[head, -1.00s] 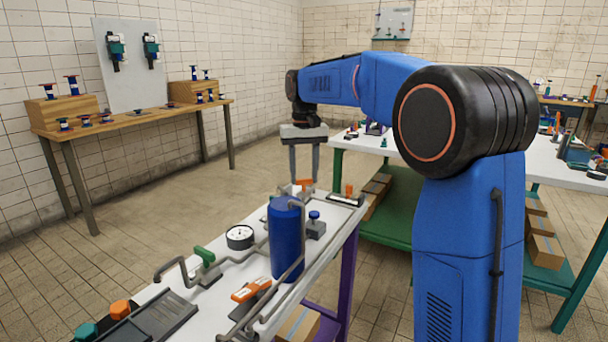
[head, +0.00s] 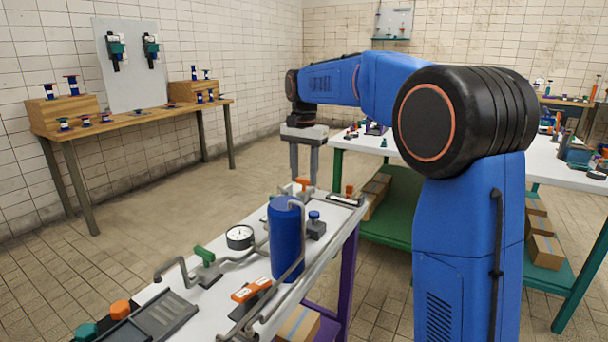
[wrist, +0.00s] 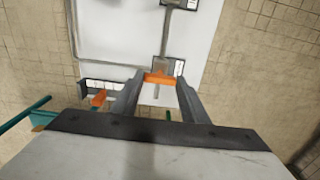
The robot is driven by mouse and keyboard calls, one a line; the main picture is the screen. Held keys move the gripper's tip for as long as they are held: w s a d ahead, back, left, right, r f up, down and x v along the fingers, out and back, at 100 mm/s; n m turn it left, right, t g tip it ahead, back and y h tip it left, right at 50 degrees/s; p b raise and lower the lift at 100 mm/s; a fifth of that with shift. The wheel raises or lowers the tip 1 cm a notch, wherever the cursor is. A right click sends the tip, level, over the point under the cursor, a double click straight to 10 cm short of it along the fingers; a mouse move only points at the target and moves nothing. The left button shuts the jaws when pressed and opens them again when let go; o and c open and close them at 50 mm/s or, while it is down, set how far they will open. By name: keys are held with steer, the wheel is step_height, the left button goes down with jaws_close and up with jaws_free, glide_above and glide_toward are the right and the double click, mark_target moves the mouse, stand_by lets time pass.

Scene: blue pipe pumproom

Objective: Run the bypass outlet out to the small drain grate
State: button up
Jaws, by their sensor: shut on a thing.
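My gripper (head: 304,182) reaches down at the far end of the white pipe bench. Its fingers are shut on an orange valve handle (wrist: 158,78), which spans the gap between the fingertips in the wrist view. A grey pipe runs from the valve along the bench. A small dark tray (head: 347,200) with an orange-topped fitting lies at the bench's far right corner; I cannot tell whether it is the small grate. A larger dark slotted tray (head: 160,318) lies at the near end.
A blue tank (head: 286,238) stands among pipes between the near end and my gripper. A gauge (head: 240,237), a green-handled valve (head: 204,256) and an orange-and-white labelled part (head: 250,290) are nearby. A white-topped table (head: 350,140) stands beyond. Floor to the left is clear.

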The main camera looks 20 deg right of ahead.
stand_by(0.3)
steer(key=o, duration=1.1)
steer(key=shift+c, duration=0.2)
steer(key=shift+r, duration=0.1)
step_height(320, 180, up, 17)
steer(key=shift+r, duration=0.1)
